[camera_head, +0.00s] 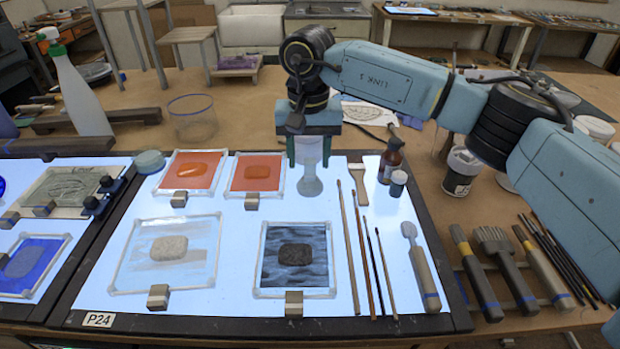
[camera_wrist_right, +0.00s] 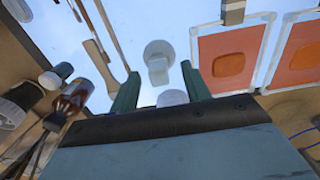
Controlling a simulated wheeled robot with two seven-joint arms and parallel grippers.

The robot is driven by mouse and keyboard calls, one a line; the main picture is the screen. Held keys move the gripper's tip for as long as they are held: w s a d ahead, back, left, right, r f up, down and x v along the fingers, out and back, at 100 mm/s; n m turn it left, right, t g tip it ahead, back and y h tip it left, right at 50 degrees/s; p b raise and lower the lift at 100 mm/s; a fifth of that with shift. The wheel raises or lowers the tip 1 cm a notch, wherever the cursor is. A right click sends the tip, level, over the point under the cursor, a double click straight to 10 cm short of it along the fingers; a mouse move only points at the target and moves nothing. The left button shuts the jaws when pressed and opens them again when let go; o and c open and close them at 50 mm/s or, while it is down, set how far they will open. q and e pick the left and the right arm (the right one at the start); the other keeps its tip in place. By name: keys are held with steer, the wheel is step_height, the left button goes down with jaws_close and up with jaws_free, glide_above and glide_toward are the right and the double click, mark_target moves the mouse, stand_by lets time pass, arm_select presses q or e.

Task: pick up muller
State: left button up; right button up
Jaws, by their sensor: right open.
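A pale, translucent glass muller (camera_head: 310,185) stands upright on the lit white table top, right of the orange panels. Its round foot shows in the right wrist view (camera_wrist_right: 158,48), with the stem nearer to me. My right gripper (camera_head: 309,163) is above it, pointing down, with its two green fingers apart. A pale upper part shows between the fingers in the head view. In the wrist view the fingers (camera_wrist_right: 158,74) lie either side of the stem line. I cannot tell whether either finger touches it. My left gripper is not in view.
A flat brush (camera_head: 358,186) and several long brushes lie nearby. Orange panels (camera_head: 256,173) lie left, a dark panel (camera_head: 296,275) in front. A clear glass (camera_head: 192,118) stands behind left.

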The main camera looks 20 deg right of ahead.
mark_target(310, 160)
steer(key=f, duration=0.4)
steer(key=shift+w+d+f, duration=0.2)
steer(key=shift+w+f, duration=0.05)
steer(key=shift+f, duration=0.05)
steer(key=shift+r, duration=0.1)
jaws_close()
